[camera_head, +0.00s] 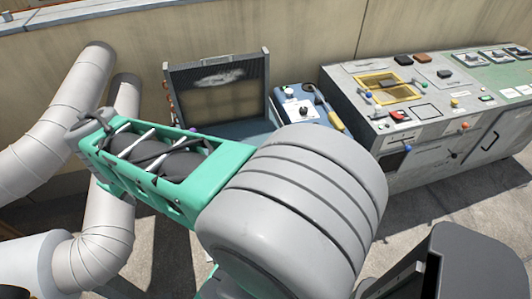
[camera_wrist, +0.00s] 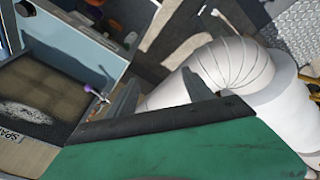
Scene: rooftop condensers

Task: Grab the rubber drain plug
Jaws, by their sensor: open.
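I cannot pick out the rubber drain plug for certain in either view. In the head view my gripper is hidden behind my arm.
A grey control bench (camera_head: 440,155) with knobs and buttons is on the right. Wrapped pipes (camera_head: 62,118) rise at the left, and a pale pipe elbow (camera_wrist: 228,68) is near my gripper.

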